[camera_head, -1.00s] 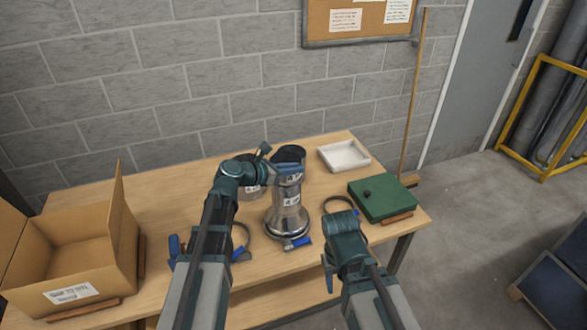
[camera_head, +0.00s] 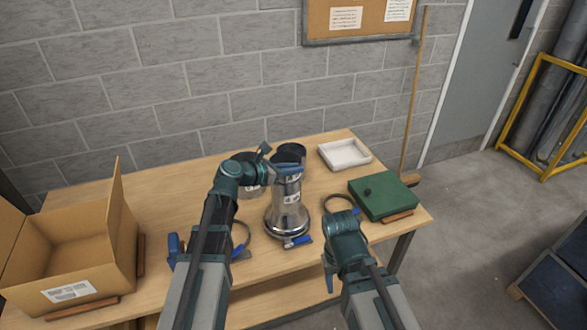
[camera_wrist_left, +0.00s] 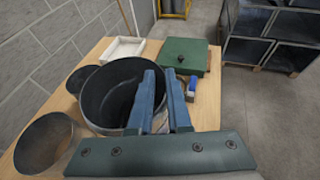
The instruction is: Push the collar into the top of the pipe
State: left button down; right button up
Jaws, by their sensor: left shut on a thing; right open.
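A shiny metal cylinder (camera_head: 291,186) with a white label stands upright over a flared metal base (camera_head: 287,223) on the table. I cannot tell where the collar ends and the pipe begins. My left gripper (camera_head: 289,169) is at the cylinder's top. In the left wrist view, its blue fingers (camera_wrist_left: 163,102) straddle the right rim of the wide open cylinder (camera_wrist_left: 108,93), which is dark inside. The grip itself is partly hidden. My right gripper (camera_head: 329,273) is open and empty near the table's front edge, apart from the cylinder, its fingertips mostly hidden.
A dark open cylinder (camera_head: 289,150) stands behind and another metal cylinder (camera_wrist_left: 44,143) stands to the left. Ring clamps (camera_head: 241,241) lie nearby. A cardboard box (camera_head: 75,255) is at left; a white tray (camera_head: 344,153) and green case (camera_head: 384,198) are at right.

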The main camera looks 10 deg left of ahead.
pick_arm(q)
jog(key=shift+f+b, duration=0.35)
dwell(0.4)
jog(key=c, duration=0.8)
grip_release()
jog(key=p+v, duration=0.5)
jog(key=v, duration=0.9)
jog(key=shift+d, duration=0.1)
